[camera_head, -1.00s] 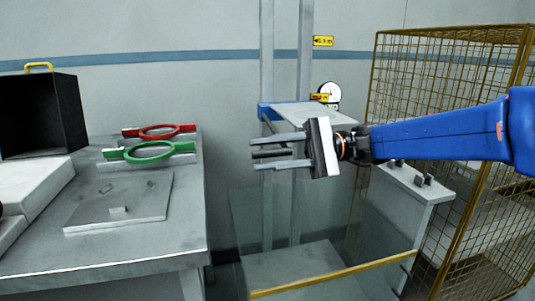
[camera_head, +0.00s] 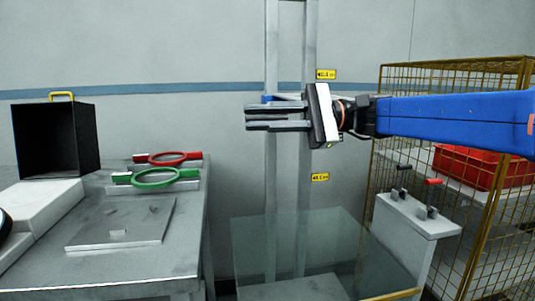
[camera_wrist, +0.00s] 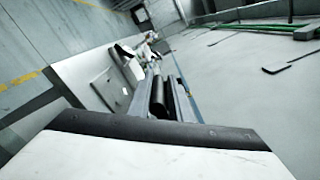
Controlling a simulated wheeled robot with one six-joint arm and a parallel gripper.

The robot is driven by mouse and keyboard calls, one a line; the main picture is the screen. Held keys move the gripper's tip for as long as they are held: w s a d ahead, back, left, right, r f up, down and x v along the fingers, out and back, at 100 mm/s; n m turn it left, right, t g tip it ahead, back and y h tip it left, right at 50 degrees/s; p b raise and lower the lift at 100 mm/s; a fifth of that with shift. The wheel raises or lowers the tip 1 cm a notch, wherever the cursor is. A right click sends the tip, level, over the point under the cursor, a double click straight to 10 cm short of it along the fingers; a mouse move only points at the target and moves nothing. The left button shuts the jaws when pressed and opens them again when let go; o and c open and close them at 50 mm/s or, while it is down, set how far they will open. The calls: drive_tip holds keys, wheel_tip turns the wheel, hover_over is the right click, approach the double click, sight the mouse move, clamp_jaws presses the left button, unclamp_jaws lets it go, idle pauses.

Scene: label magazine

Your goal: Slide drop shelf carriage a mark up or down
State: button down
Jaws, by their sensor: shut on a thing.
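The drop shelf carriage, with a small blue end (camera_head: 267,99) showing, sits on two vertical grey rails (camera_head: 271,190) against the wall. Its shelf is seen nearly edge-on, and most of it is hidden behind my gripper. My gripper (camera_head: 262,119) reaches in from the right in the head view, in front of the rails. Its fingers are shut on a dark bar, which also shows between them in the wrist view (camera_wrist: 158,97). A yellow mark label (camera_head: 326,74) is at the right rail just above gripper height. Another yellow label (camera_head: 320,177) is lower down.
A bench (camera_head: 190,225) at left holds red (camera_head: 168,158) and green (camera_head: 155,178) rings, a flat plate and an open black box (camera_head: 55,138). A clear panel (camera_head: 300,250) stands below. A yellow wire cage (camera_head: 455,62) with a red bin (camera_head: 480,165) is at right.

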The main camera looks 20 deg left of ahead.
wheel_tip(320, 180, up, 6)
drive_tip(key=shift+f, duration=0.15)
idle(0.3)
drive_tip(key=c, duration=1.7)
unclamp_jaws()
drive_tip(key=shift+c, duration=0.2)
drive_tip(key=v, duration=1.7)
drive_tip(key=shift+d, duration=0.2)
drive_tip(key=shift+f, duration=0.1)
